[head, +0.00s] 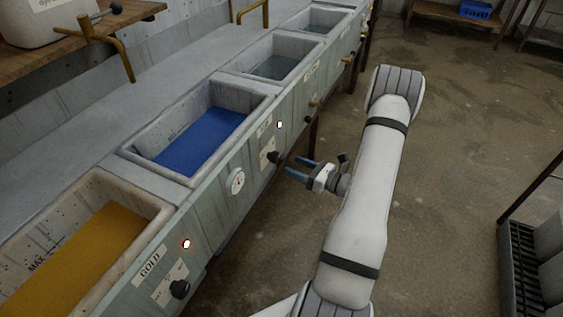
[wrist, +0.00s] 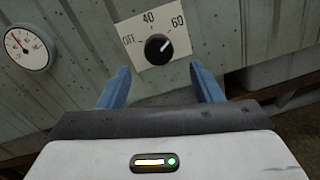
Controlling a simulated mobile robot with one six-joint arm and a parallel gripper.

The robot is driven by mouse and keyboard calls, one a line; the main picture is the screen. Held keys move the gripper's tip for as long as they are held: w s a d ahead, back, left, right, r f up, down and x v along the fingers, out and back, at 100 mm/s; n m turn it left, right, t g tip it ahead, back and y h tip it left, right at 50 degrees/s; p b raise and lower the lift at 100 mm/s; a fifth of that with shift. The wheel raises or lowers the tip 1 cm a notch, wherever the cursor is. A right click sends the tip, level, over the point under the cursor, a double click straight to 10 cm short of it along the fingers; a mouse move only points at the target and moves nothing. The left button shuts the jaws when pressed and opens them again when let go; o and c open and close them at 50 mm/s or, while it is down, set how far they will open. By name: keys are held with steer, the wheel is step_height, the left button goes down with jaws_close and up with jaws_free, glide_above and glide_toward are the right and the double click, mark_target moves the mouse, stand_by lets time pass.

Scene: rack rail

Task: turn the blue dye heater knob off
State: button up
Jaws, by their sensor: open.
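The blue dye basin (head: 262,97) stands in the row of basins, with blue liquid in it. Its black heater knob (head: 274,157) sits on the front panel below. In the wrist view the knob (wrist: 158,48) is on a white plate marked OFF, 40 and 60, OFF at the left. Its white pointer line points up and right, toward 60. My gripper (head: 299,168) is open, with two blue fingers directed at the panel, just short of the knob. In the wrist view the knob appears between and beyond the fingertips, apart from them.
A round gauge (head: 236,181) is left of the knob. A small lit lamp (head: 280,125) is above it. The gold basin (head: 150,207) has its own knob (head: 180,289) and lit lamp (head: 186,244). Open floor (head: 460,140) lies to the right.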

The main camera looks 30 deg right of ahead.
mark_target(278, 159)
steer(key=x, duration=0.6)
steer(key=shift+a, duration=0.15)
steer(key=c, duration=0.9)
steer(key=shift+c, duration=0.4)
steer(key=shift+b, duration=0.35)
